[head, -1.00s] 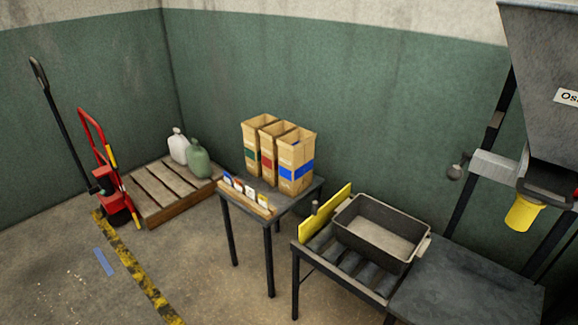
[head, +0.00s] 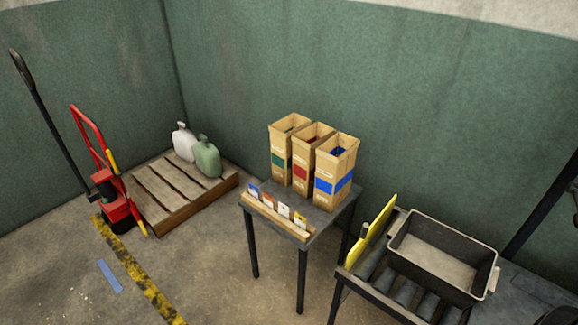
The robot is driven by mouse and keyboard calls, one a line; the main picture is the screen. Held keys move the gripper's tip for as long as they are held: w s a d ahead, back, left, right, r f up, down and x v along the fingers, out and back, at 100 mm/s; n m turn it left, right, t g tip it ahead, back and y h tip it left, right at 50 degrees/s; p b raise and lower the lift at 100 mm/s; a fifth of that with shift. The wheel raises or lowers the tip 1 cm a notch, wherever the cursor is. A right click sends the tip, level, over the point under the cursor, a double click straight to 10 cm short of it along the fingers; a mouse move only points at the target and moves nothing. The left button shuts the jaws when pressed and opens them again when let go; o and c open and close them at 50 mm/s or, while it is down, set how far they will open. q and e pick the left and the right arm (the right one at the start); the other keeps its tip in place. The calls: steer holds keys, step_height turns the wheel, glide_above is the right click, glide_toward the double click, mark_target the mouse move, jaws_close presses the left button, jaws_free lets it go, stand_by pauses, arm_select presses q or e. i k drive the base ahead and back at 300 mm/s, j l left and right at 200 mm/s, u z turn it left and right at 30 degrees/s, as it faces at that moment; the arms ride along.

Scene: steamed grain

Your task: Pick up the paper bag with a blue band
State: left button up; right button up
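The paper bag with a blue band (head: 333,187) stands upright and open-topped on a small dark table (head: 347,207). It is the rightmost and nearest of three brown paper bags in a row. Something blue shows inside the top of the blue-banded bag. Neither of my grippers is in the head view.
A wooden card rack (head: 275,215) lies along the table's front edge. A dark bin (head: 440,258) sits on rollers to the right, beside a yellow panel (head: 372,232). A pallet (head: 172,205) with two jugs and a red hand truck (head: 118,208) stand left. Floor before the table is clear.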

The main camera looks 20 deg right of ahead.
mark_target(335, 174)
steer(key=i+j+u, duration=0.25)
steer(key=i, duration=1.05)
steer(key=i+z, duration=0.55)
steer(key=z, duration=0.15)
steer(key=i+j+z, duration=0.45)
steer(key=z, duration=0.25)
steer(key=i+j+z, duration=0.1)
steer(key=z, duration=0.25)
steer(key=i+j+z, duration=0.1)
steer(key=j+z, duration=0.25)
steer(key=l, duration=0.1)
